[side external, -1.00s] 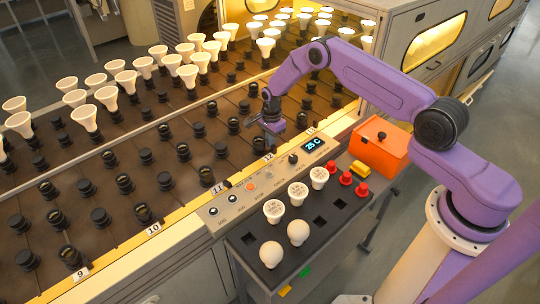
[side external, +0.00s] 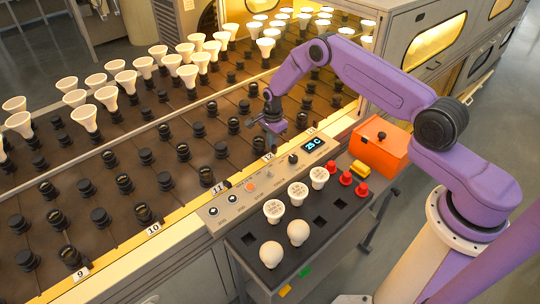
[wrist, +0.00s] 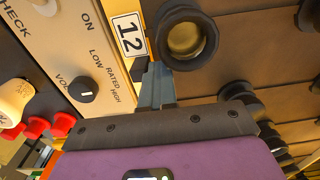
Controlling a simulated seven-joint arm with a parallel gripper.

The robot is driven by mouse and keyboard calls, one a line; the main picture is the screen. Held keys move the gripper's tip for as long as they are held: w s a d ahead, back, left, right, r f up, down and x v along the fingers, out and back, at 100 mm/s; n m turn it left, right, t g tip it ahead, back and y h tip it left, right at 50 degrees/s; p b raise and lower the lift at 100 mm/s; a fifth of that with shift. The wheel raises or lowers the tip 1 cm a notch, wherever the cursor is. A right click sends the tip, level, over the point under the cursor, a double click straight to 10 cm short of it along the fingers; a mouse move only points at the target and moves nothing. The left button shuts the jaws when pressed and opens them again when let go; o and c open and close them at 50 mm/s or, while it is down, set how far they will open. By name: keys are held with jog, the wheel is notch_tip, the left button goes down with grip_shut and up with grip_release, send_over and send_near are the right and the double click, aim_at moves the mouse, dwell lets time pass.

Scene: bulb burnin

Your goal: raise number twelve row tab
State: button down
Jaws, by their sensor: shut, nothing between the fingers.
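The number twelve row tab (side external: 268,156) is a small white plate marked 12 on the yellow front rail of the rack. It also shows in the wrist view (wrist: 129,34), upper middle. My gripper (side external: 272,143) is just above and behind it, pointing down. In the wrist view my grey fingers (wrist: 157,84) are together and empty, just below the tab in the picture and beside a black round socket (wrist: 185,38). Whether the fingers touch the tab or the rail, I cannot tell. Whether the tab is flat or tilted is unclear.
A control panel (side external: 253,190) with knobs and a blue display runs along the rail. A black tray (side external: 330,222) with white bulbs and red pieces is in front. An orange box (side external: 380,147) stands at right. Rows of sockets and bulbs fill the rack behind.

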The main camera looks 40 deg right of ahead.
jog(key=shift+s+r, duration=0.1)
jog(key=shift+s, duration=0.35)
jog(key=shift+w+r, duration=0.45)
jog(key=shift+r, duration=0.25)
jog(key=shift+w+r, duration=0.35)
jog(key=shift+r, duration=0.25)
notch_tip(320, 180, up, 6)
jog(key=shift+f, duration=0.2)
dwell(0.4)
